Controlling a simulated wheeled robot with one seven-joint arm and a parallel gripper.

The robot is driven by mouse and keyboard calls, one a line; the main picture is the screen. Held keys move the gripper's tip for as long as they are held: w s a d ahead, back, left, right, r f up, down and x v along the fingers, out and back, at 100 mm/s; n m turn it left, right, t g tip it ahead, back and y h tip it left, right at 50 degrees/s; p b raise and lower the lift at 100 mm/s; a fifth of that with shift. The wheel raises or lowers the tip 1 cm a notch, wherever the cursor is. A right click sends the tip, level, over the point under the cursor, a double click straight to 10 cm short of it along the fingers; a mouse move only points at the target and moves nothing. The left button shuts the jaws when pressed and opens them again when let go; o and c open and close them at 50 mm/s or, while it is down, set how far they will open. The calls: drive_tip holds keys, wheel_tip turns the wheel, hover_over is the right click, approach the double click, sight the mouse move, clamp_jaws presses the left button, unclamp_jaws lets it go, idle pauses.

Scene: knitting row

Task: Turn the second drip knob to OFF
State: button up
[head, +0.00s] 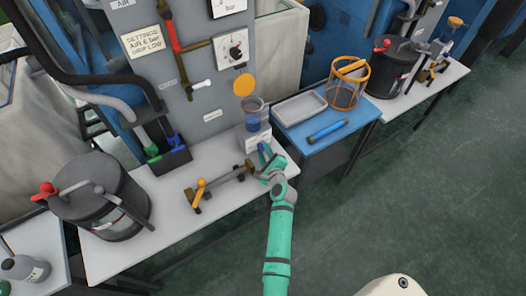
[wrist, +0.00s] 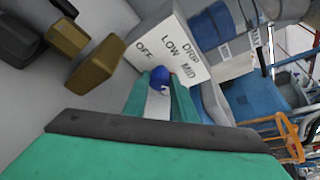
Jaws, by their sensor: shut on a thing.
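A white drip box (head: 252,138) stands on the near white bench, under a clear cup of blue liquid (head: 253,118). In the wrist view its face (wrist: 178,48) reads DRIP, with OFF, LOW and MID around a blue drip knob (wrist: 157,75). My green gripper (head: 268,158) is at the front of this box. In the wrist view my gripper (wrist: 160,84) is shut on the knob, one finger on each side. A small white mark shows on the knob, but I cannot tell which setting it points to. The fingers hide part of the knob.
A brass-and-dark fitting with an orange lever (head: 200,190) lies left of my gripper. A black pot with a red handle (head: 100,195) stands further left. A blue side table (head: 320,140) to the right holds a grey tray (head: 299,107) and an orange-rimmed basket (head: 346,85).

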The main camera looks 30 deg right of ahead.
drive_tip(key=shift+a, duration=0.1)
idle(0.5)
drive_tip(key=o, duration=1)
drive_tip(key=shift+w, duration=0.1)
drive_tip(key=shift+o, duration=0.2)
drive_tip(key=v, duration=1.1)
drive_tip(key=shift+w+f, duration=0.1)
